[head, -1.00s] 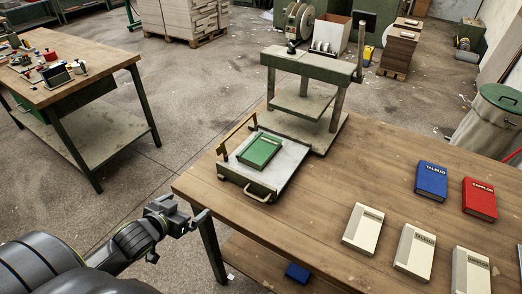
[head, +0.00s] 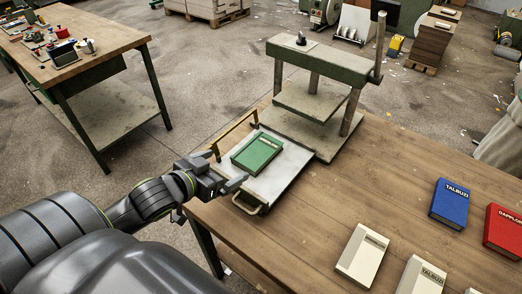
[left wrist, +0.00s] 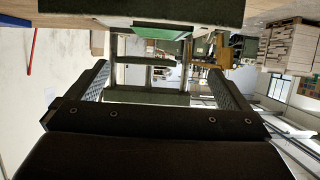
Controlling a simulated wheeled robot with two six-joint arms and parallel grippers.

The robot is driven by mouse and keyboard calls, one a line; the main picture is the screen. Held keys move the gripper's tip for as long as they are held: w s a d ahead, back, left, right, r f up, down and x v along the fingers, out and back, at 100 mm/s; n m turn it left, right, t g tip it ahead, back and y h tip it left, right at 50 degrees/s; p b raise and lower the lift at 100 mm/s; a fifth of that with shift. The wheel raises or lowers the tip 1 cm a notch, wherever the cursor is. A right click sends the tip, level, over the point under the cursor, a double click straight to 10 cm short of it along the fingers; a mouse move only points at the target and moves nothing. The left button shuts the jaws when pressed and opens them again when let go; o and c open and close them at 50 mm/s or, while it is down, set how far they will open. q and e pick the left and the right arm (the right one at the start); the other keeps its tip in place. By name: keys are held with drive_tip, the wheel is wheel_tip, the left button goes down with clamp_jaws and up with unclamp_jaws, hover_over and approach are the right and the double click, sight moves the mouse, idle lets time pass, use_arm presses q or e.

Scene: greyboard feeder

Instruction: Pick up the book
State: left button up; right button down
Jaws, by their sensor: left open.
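A green book (head: 257,154) lies flat on the pale metal tray (head: 291,165) of a press at the left end of the wooden table. My left gripper (head: 226,171) is open and empty at the tray's near left side, close to the book but apart from it. In the left wrist view its two fingers (left wrist: 160,85) stand wide apart with nothing between them. A strip of green, likely the book (left wrist: 158,32), shows at the top there, mostly hidden by a pale edge. My right gripper is not in view.
The green press (head: 325,62) stands behind the tray, with a brass bar (head: 233,134) at the tray's left and a handle (head: 250,205) in front. A blue book (head: 450,204), a red book (head: 504,228) and white books (head: 362,256) lie to the right. Bare tabletop separates them from the tray.

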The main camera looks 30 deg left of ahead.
use_arm(q)
approach(260, 148)
drive_tip(key=shift+x, duration=1.15)
drive_tip(key=shift+w+f, duration=0.3)
drive_tip(key=shift+w, duration=0.1)
drive_tip(key=shift+p+x, duration=0.35)
drive_tip(key=shift+x, duration=2.25)
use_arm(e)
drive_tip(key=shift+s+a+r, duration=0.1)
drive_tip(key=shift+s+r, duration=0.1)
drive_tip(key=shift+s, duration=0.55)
use_arm(q)
drive_tip(key=shift+r, duration=0.1)
drive_tip(key=c, duration=1.1)
drive_tip(key=shift+o, duration=0.2)
wheel_tip(260, 148, up, 10)
drive_tip(key=s+d+r+m+g+h, duration=0.1)
drive_tip(key=s+d+m+h, duration=0.4)
drive_tip(key=s+d, duration=0.6)
drive_tip(key=shift+s+d+g, duration=0.3)
drive_tip(key=shift+s+d, duration=0.05)
drive_tip(key=shift+d, duration=0.65)
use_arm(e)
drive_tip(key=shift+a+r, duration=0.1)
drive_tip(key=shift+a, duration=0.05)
